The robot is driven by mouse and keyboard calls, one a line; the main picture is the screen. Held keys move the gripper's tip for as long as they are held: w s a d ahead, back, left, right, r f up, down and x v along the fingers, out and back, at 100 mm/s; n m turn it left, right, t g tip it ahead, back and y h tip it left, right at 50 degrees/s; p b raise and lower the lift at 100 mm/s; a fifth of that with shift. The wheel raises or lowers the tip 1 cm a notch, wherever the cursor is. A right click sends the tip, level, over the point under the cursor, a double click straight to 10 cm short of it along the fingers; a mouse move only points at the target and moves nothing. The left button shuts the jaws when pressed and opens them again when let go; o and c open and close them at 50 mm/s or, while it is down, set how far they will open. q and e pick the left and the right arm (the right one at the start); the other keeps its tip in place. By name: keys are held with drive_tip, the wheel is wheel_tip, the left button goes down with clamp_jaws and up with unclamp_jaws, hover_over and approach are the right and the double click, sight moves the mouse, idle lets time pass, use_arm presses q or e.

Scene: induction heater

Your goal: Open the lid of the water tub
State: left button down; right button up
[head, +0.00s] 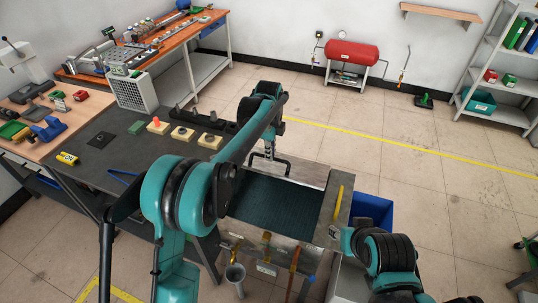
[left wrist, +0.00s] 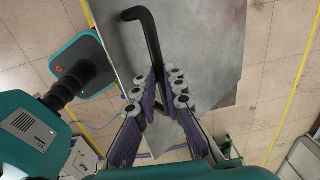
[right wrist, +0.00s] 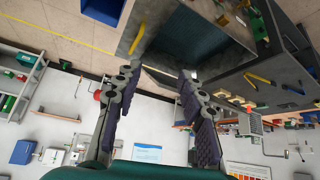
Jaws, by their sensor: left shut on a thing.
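The water tub (head: 328,235) is a grey metal box at the middle of the head view, its dark teal inside (head: 275,205) exposed. Its grey lid (head: 308,173) shows at the far side of the opening, partly hidden by my left arm; the lid (left wrist: 205,45) fills the upper middle of the left wrist view. A black bent handle (left wrist: 148,35) is fixed to the lid. My left gripper (left wrist: 161,82) is shut on this handle. My right gripper (right wrist: 159,78) is open and empty, with the tub's teal inside (right wrist: 185,42) beyond its fingers.
A yellow bar (head: 337,203) is on the tub's right rim. A blue bin (head: 372,211) stands right of the tub. A dark table (head: 100,150) with small blocks adjoins on the left. Hoses and a small cup (head: 235,274) are at the tub's front.

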drive_tip(key=shift+f, duration=0.1)
drive_tip(key=c, duration=0.8)
drive_tip(key=shift+w+a+n, duration=0.2)
drive_tip(key=shift+w+n, duration=0.1)
drive_tip(key=shift+n, duration=0.2)
clamp_jaws()
drive_tip(key=w+a+f+n+t+h, duration=0.1)
drive_tip(key=w+a+f+n+h, duration=0.1)
drive_tip(key=w+a+n, duration=0.5)
drive_tip(key=w+a+f+n+h, duration=0.1)
drive_tip(key=w+a+f+n, duration=0.25)
drive_tip(key=n, duration=0.75)
drive_tip(key=a+f+n+t+h, duration=0.1)
drive_tip(key=a+f+n+t, duration=0.15)
drive_tip(key=a+n, duration=0.45)
drive_tip(key=a+f+n+t, duration=0.1)
drive_tip(key=a+n+t, duration=0.2)
drive_tip(key=a+n, duration=0.4)
drive_tip(key=w+d, duration=0.2)
drive_tip(key=w, duration=0.9)
drive_tip(key=shift+d+f+m, duration=0.2)
drive_tip(key=shift+d+m, duration=0.1)
drive_tip(key=shift+d, duration=0.1)
